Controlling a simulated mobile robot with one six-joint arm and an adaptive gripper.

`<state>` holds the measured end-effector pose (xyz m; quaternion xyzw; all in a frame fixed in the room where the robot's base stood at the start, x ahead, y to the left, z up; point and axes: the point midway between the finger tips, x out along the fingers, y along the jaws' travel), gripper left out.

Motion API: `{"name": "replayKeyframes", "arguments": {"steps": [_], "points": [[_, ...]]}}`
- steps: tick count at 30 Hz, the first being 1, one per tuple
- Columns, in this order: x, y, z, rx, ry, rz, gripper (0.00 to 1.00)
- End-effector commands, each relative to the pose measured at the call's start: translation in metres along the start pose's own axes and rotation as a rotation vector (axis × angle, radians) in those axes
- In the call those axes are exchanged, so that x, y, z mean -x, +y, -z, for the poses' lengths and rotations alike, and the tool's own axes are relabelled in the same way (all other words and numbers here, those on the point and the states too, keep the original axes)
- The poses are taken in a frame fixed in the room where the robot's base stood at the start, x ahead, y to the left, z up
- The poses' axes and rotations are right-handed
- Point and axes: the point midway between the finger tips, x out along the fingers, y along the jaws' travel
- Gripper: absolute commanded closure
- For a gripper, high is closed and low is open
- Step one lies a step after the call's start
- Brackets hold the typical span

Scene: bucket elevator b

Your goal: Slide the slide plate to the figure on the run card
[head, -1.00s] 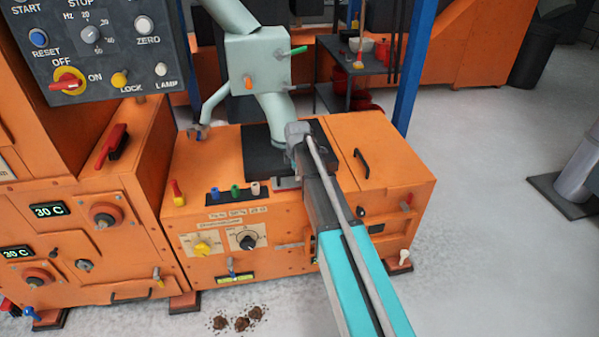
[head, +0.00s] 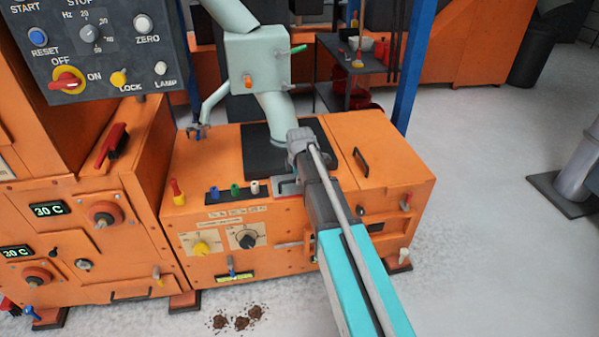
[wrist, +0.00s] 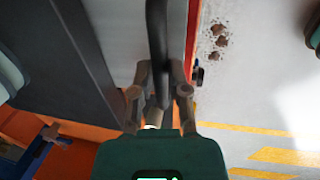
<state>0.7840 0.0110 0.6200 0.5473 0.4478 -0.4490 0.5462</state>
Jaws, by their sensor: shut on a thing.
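A dark flat plate (head: 262,152) lies on top of the orange machine box, under the pale green spout; it looks like the slide plate. My gripper (wrist: 160,88) is shut on a dark bar (wrist: 156,30) running up between its fingers in the wrist view. I cannot tell whether the bar is joined to the plate. In the head view my arm hides the fingers and part of the plate. Small paper labels (head: 238,212) are on the box front; their figures are too small to read, and I cannot single out the run card.
The pale green spout and its box (head: 258,62) stand close over the plate. Blue, green and white knobs (head: 235,190) are left of my arm. A black handle (head: 361,162) is on the box top at right. Open floor (head: 480,230) lies to the right.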

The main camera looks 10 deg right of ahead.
Motion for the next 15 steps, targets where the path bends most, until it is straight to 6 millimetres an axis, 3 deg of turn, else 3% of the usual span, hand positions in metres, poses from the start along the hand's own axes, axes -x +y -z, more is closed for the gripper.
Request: {"name": "replayKeyframes", "arguments": {"steps": [2, 11, 12, 15], "points": [[0.0016, -0.0091, -0.0002, 0.0, 0.0, 0.002, 1.0], [0.0015, -0.0081, -0.0002, 0.0, 0.0, 0.002, 1.0], [0.0015, -0.008, -0.0002, 0.0, 0.0, 0.002, 0.72], [0.0014, -0.0078, -0.0002, 0.0, 0.0, 0.001, 0.53]]}}
